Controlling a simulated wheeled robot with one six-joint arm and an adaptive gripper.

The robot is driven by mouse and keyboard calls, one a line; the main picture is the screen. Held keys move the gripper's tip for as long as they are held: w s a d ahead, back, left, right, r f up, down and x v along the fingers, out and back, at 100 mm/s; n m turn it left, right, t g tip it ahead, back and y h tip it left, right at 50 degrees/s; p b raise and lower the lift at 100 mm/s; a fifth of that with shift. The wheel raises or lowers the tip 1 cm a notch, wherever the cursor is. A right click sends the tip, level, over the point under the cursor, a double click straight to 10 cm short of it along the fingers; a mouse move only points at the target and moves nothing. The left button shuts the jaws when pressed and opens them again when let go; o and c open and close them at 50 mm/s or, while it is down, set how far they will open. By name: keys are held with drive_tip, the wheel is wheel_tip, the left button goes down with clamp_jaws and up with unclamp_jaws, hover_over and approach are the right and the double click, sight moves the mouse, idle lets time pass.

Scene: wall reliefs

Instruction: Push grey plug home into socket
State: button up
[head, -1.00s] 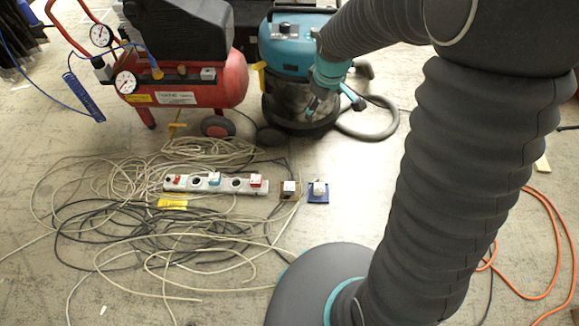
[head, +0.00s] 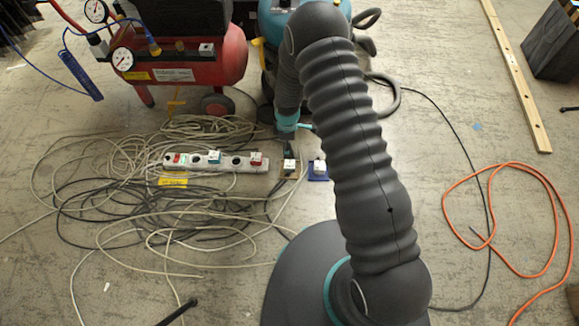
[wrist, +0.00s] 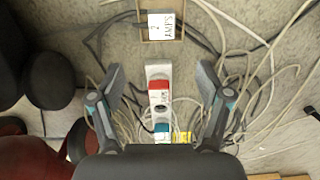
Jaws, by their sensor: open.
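In the head view a pale block with a white, marked top (head: 289,168) sits on a small brown plate at the right end of the power strip. It also shows in the wrist view (wrist: 165,26), beyond my fingertips. A similar pale block (head: 318,167) sits on a blue plate beside it. I cannot tell for sure which one is the grey plug, or how deep either sits. My gripper (wrist: 160,78) is open and empty, its two fingers spread either side of the power strip's end in the wrist view. In the head view my arm hides most of it.
The grey power strip (head: 225,161) carries red and teal blocks, with a yellow label (head: 173,180) in front. Loose cables (head: 110,215) cover the floor to the left. A red compressor (head: 190,65) stands behind. An orange cable (head: 500,165) and wooden beam (head: 515,75) lie right.

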sight(290, 164)
wheel_tip(290, 164, down, 8)
drive_tip(key=shift+f, duration=0.25)
drive_tip(key=f, duration=0.4)
drive_tip(key=shift+s+d+f, duration=0.1)
drive_tip(key=shift+s+d, duration=0.05)
drive_tip(key=shift+d, duration=0.25)
drive_tip(key=shift+f, duration=0.65)
drive_tip(key=c, duration=1.2)
drive_tip(key=shift+r, duration=0.1)
drive_tip(key=shift+c, duration=0.2)
